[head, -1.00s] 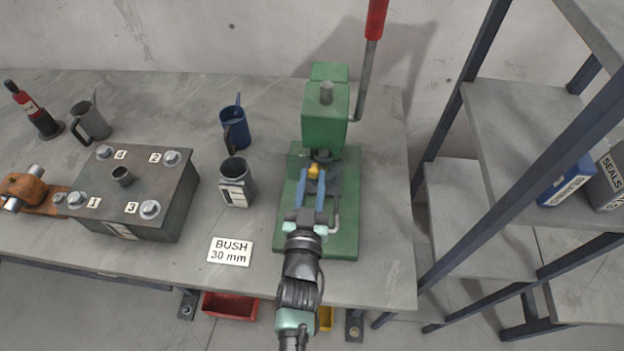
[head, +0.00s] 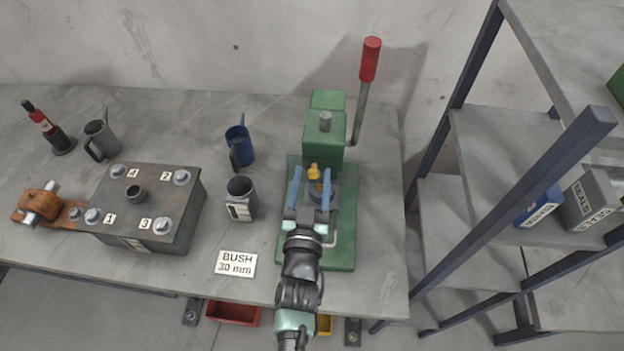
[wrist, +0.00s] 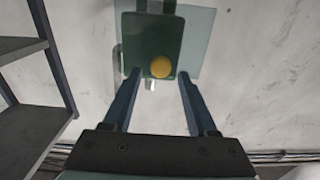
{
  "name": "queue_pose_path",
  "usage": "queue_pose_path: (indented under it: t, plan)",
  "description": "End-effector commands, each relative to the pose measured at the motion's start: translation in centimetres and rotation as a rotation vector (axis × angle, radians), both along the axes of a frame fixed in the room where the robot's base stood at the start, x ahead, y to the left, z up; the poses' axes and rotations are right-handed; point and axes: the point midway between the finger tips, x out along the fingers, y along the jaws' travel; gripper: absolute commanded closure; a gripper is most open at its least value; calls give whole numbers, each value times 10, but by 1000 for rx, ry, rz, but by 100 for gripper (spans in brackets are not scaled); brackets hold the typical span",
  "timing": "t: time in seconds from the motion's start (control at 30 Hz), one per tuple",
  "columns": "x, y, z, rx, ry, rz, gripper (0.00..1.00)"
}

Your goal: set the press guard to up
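The green press (head: 324,140) stands on its green base plate at the right of the bench, its red-tipped lever (head: 370,60) pointing up. A pale see-through panel (wrist: 200,45) at the green press head in the wrist view looks like the guard; I cannot make out its position in the head view. A yellow-orange knob (head: 313,168) is at the front of the press and shows as a round ball in the wrist view (wrist: 160,67). My gripper (head: 310,176) is open, its blue fingers apart on either side of the knob, with clear gaps in the wrist view.
A grey mug (head: 240,198), a blue mug (head: 239,146) and a BUSH 30 mm card (head: 236,263) lie left of the press. A dark bolted block (head: 150,205) is further left. A shelf rack (head: 480,235) stands to the right.

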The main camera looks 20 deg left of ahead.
Motion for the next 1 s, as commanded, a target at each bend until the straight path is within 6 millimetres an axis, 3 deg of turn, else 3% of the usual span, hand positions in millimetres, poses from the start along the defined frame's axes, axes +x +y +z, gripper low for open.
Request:
queue_pose_path:
  t: [0.43, 1.0]
  plan:
    - [-11, -3, -6, -3, 10, 1, 40]
    - [-104, -30, -6, -2, 8, 1, 40]
